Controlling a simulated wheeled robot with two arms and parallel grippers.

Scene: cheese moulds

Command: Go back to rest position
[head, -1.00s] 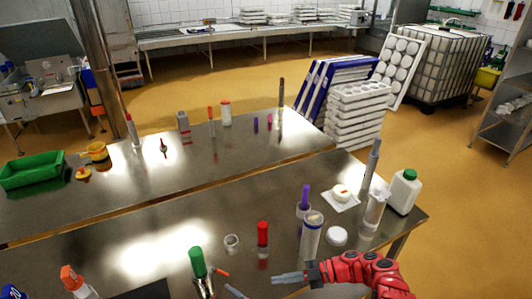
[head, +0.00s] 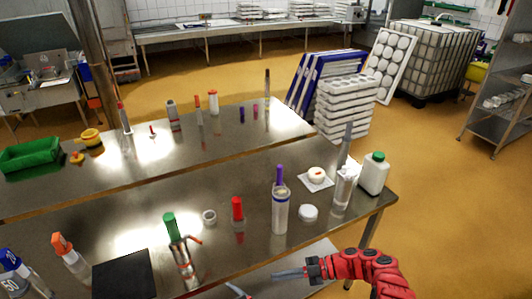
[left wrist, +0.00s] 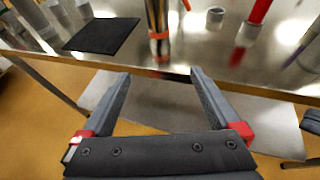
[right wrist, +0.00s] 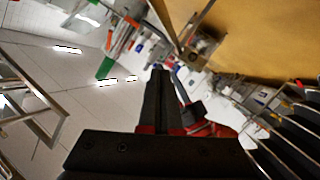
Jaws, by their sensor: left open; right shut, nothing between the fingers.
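My right gripper (head: 278,275) is at the bottom of the head view, in front of the near table's front edge. Its fingers are shut with nothing between them, as the right wrist view (right wrist: 163,72) also shows. My left gripper shows only as fingertips (head: 238,291) at the bottom edge of the head view. In the left wrist view it is open and empty (left wrist: 160,72), in front of the table edge and above a lower shelf (left wrist: 180,120). Neither gripper touches any object that I can see.
Open floor (head: 450,220) lies to the right.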

